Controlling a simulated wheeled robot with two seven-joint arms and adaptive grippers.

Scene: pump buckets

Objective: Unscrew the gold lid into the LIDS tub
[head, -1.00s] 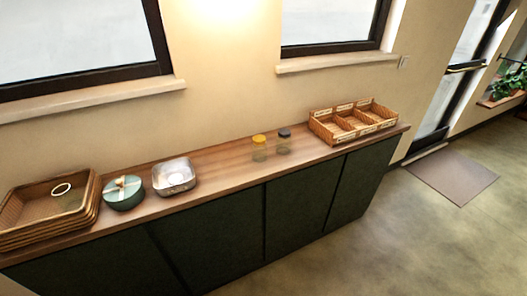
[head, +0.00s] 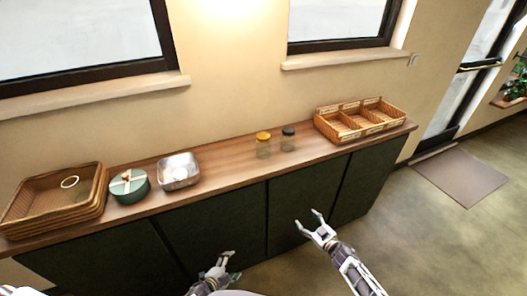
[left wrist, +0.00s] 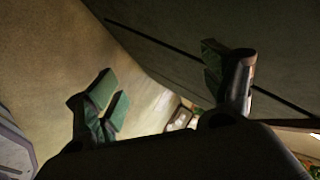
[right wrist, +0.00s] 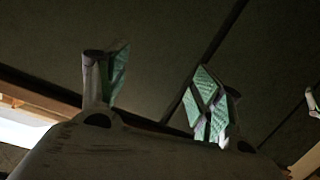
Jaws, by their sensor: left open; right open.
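A clear jar (head: 263,150) with a gold lid (head: 263,135) stands upright at the middle of the wooden counter. The lid sits on the jar's mouth. A square metal tub (head: 180,183) stands to its left, holding something pale; I cannot read any LIDS label on it. My left gripper (head: 234,265) is open and empty in front of the dark cabinet, below the counter. My right gripper (head: 308,218) is also open and empty, further right and below the counter edge. In the left wrist view and the right wrist view, nothing is between the fingers.
A jar with a dark lid (head: 288,132) stands just right of the gold-lidded one. A wicker basket with three labelled compartments (head: 340,137) is at the right end. A green round box (head: 128,193) and stacked wicker trays (head: 95,205) are at the left. Counter (head: 225,165) between tub and jars is clear.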

